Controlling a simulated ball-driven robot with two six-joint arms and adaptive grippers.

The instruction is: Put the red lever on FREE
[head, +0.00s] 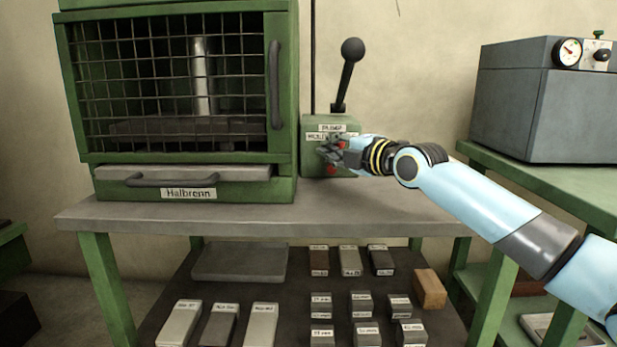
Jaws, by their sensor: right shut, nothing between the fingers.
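A green valve box (314,170) stands on the grey bench top, right of the caged press. It carries a white label on its upper front that seems to read PUMP and a second one that seems to read HOLD, partly covered. Small red parts show at the box front, one low down (331,169) and one between my fingers' outlines; which is the red lever's handle, and its position, I cannot tell. My right gripper (328,152) is shut and empty in front of the box, hiding much of its face. Any FREE label is hidden. My left gripper is not in view.
A black-knobbed pump handle (348,75) rises from the box. The green press cage (180,80) is close on the left, with a drawer (185,173) below. Labelled blocks lie on the lower shelf.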

